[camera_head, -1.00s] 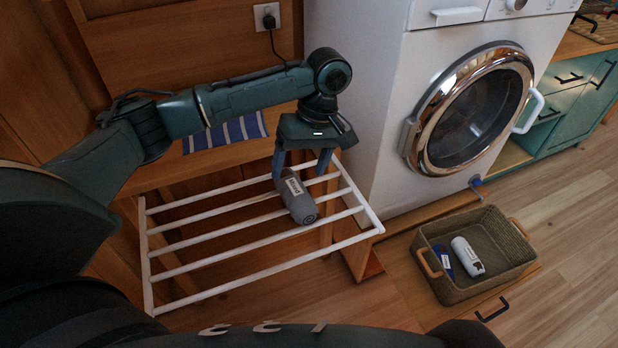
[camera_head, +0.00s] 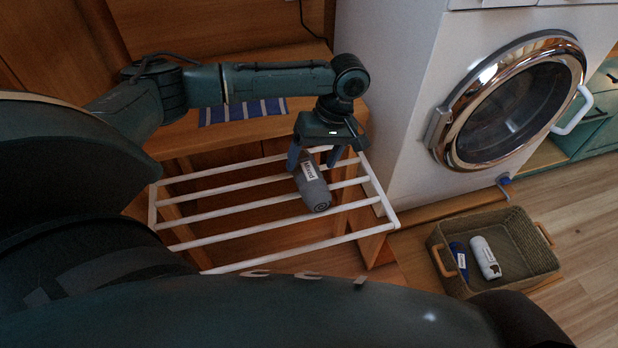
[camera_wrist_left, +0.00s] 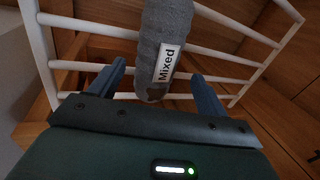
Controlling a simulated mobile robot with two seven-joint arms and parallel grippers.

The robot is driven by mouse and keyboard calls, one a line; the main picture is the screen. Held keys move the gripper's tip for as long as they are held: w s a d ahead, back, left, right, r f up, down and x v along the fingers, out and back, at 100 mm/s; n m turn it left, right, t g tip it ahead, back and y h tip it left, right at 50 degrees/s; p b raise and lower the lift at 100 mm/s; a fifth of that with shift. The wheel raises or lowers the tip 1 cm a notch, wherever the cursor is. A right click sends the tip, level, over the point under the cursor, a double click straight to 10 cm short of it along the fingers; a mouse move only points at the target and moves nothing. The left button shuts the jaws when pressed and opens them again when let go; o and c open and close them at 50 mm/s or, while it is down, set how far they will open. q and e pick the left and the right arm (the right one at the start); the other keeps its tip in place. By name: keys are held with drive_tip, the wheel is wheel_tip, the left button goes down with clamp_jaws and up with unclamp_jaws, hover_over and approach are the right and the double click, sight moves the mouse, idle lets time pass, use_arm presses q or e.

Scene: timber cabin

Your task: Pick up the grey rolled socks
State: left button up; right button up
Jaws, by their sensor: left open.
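The grey rolled socks (camera_head: 314,190), with a white label, lie on the white drying rack (camera_head: 240,209). They also show in the left wrist view (camera_wrist_left: 158,40), where the label reads "Mixed". My left gripper (camera_head: 326,164) is open above the rack, with its fingers pointing down on either side of the far end of the socks. In the left wrist view the fingers (camera_wrist_left: 160,85) are apart, with gaps between them and the roll. My right gripper is not in view.
A woven basket (camera_head: 446,280) on the floor at the right holds a white roll (camera_head: 485,258) and a dark blue item (camera_head: 459,258). The washing machine (camera_head: 405,130) stands right of the rack. A striped blue cloth (camera_head: 243,111) lies on the wooden bench behind.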

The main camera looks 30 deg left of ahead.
sight(312, 166)
use_arm(q)
drive_tip(key=x, duration=0.4)
drive_tip(key=shift+w+f, duration=0.15)
drive_tip(key=shift+f, duration=0.05)
drive_tip(key=shift+c, duration=0.5)
drive_tip(key=shift+d, duration=0.1)
drive_tip(key=c, duration=1)
